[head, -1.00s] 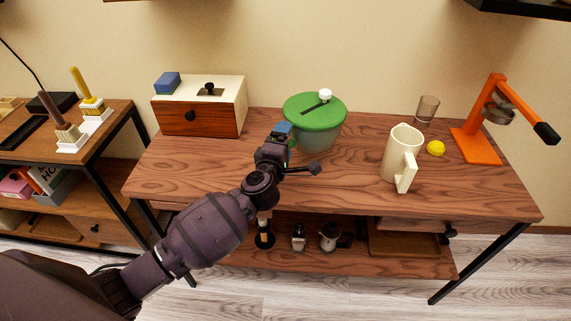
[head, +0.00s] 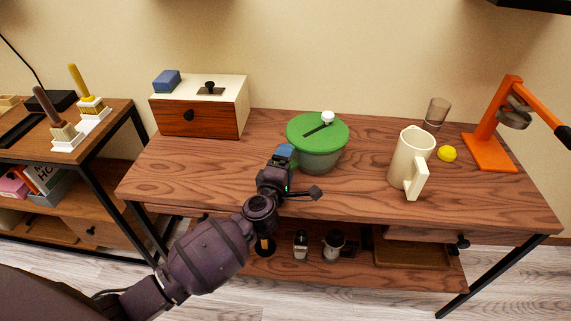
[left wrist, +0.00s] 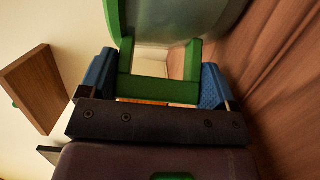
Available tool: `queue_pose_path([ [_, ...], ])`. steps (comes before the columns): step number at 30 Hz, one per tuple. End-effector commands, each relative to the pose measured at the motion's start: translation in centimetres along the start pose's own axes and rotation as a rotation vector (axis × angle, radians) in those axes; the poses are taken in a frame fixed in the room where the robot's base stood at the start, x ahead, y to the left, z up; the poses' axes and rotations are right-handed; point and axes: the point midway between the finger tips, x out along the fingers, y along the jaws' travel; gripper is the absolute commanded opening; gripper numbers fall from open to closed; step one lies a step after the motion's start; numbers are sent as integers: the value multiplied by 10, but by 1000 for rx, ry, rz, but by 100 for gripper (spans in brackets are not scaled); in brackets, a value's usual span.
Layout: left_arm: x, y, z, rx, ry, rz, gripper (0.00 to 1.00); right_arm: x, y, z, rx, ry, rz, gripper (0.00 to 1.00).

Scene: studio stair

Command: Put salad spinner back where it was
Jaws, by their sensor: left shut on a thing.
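The salad spinner (head: 317,142) has a green lid with a white knob and a grey see-through bowl. In the head view it stands upright on the wooden table (head: 240,165), near the middle. My left gripper (head: 284,156) is at its front left side. In the left wrist view the blue fingertips of my left gripper (left wrist: 158,90) are on either side of the spinner's green handle (left wrist: 160,90), shut on it. The bowl (left wrist: 180,20) shows just beyond the handle. The bowl's base is partly hidden in the head view. My right gripper is not in view.
A cream box (head: 200,105) with a wooden front and a blue block (head: 166,81) stands left of the spinner. To the right are a cream pitcher (head: 410,162), a glass (head: 436,113), a yellow lemon (head: 447,153) and an orange press (head: 490,150). The table's front middle is clear.

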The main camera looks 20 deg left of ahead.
Motion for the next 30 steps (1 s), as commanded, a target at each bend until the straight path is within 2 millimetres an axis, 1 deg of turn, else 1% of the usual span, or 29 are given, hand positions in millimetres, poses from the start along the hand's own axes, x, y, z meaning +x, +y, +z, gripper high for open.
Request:
queue_pose_path([
  [4,0,-3,0,0,0,1,38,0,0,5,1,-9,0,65],
  [5,0,-4,0,1,0,0,87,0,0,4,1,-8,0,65],
  [7,0,-3,0,1,0,0,98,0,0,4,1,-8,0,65],
  [8,0,-3,0,1,0,-1,100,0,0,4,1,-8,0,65],
  [14,0,-3,0,1,0,-1,100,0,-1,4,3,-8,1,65],
  [17,0,2,0,0,0,1,100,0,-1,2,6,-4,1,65],
  [20,-10,1,0,0,0,-1,100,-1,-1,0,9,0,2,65],
  [23,-25,2,0,0,0,-1,100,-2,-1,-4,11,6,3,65],
  [30,-68,2,0,0,1,-1,100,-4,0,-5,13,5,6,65],
])
